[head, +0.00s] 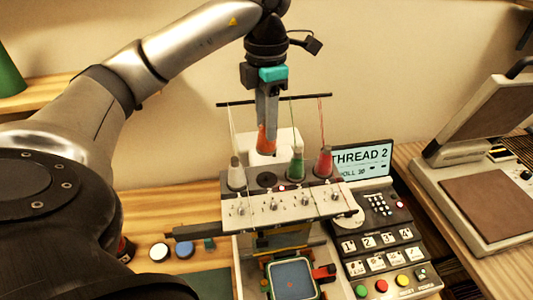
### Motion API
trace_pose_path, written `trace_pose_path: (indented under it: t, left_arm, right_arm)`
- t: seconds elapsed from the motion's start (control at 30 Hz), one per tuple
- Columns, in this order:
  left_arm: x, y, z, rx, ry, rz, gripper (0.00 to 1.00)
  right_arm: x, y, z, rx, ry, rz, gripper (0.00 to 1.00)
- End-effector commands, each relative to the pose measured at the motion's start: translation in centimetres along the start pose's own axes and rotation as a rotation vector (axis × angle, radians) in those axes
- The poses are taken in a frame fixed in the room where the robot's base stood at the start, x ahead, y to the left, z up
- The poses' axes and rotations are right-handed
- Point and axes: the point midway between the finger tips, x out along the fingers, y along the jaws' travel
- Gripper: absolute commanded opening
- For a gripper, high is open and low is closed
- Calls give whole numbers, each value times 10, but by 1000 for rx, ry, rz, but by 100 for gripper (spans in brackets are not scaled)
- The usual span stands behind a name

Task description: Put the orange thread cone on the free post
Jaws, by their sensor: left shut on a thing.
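My left gripper (267,122) points down over the embroidery machine and is shut on the orange thread cone (267,142). The fingers cover most of the cone; its lower part shows. In the picture the cone's lower end is above the dark round seat (266,179) between the white cone (236,176) and the green cone (297,164). That seat carries no cone; its post cannot be made out clearly. A red cone (325,163) stands at the right end of the row. My right gripper is not in view.
A thin thread bar (303,97) crosses behind the gripper, with threads running down to the cones. A screen (362,158) reading "THREAD 2" and a button panel (386,243) stand to the right. A heat press (485,190) is at far right. Spools (158,250) lie at left.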

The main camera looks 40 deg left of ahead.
Motion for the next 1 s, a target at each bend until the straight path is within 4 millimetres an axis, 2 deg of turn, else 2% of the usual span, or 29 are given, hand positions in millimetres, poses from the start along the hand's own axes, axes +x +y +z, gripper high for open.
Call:
trace_pose_path:
  t: [0.03,0.13,0.37,0.6,0.7,1.0]
  left_arm:
    - [13,-1,-1,2,3,-3,0]
    - [30,0,-1,0,3,-1,0]
    - [51,0,0,0,0,0,0]
    - [86,0,0,0,1,-1,0]
    - [92,0,0,1,-1,0,0]
    - [94,0,0,1,-2,0,0]
  right_arm:
    - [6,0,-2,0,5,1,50]
    - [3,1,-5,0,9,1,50]
    - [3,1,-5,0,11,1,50]
    - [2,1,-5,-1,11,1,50]
    - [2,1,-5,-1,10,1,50]
    - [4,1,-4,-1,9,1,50]
